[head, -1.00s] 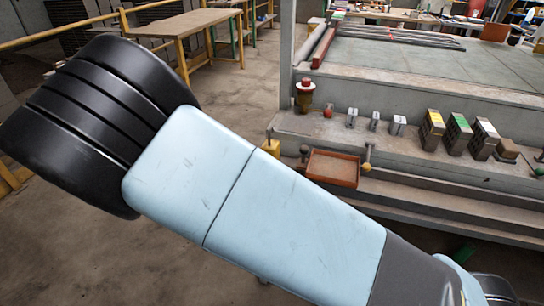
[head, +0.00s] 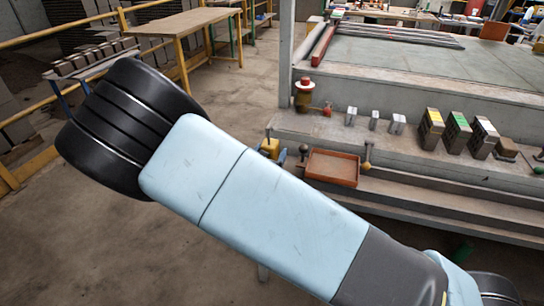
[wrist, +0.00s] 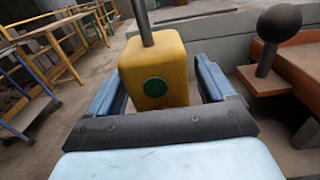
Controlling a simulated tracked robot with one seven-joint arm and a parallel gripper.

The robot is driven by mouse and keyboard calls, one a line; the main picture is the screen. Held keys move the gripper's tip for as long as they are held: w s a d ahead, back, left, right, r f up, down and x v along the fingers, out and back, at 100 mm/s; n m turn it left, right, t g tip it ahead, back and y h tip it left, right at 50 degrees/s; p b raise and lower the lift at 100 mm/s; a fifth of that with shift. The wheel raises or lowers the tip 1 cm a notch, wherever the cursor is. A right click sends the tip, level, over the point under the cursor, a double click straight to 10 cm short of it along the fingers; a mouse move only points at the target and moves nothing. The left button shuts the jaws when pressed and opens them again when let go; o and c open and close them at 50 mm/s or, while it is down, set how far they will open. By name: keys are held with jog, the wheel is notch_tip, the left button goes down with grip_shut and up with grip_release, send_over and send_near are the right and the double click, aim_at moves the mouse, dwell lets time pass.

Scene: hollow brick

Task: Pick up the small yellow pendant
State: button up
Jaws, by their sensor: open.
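The small yellow pendant (wrist: 158,72) is a yellow box with a round green button on its face. It hangs upright from a dark rod or cable in the wrist view. My gripper (wrist: 160,90) is open, with one blue finger on each side of the pendant. A narrow gap shows between the pendant and each finger, so I see no clear grip. In the head view, the pendant (head: 270,147) shows just past the edge of my arm, left of the bench. A bit of blue finger (head: 282,156) shows beside it; the rest is hidden by my arm.
A dark ball-topped lever (wrist: 278,35) stands close at the right, beside an orange-brown tray (wrist: 300,62). The tray also shows in the head view (head: 333,153). Several blocks (head: 457,133) stand on the bench ledge. Yellow railings (wrist: 60,50) are at the left.

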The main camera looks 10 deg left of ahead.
jog(key=shift+w, duration=0.9)
jog(key=shift+c, duration=0.5)
jog(key=c, duration=1.2)
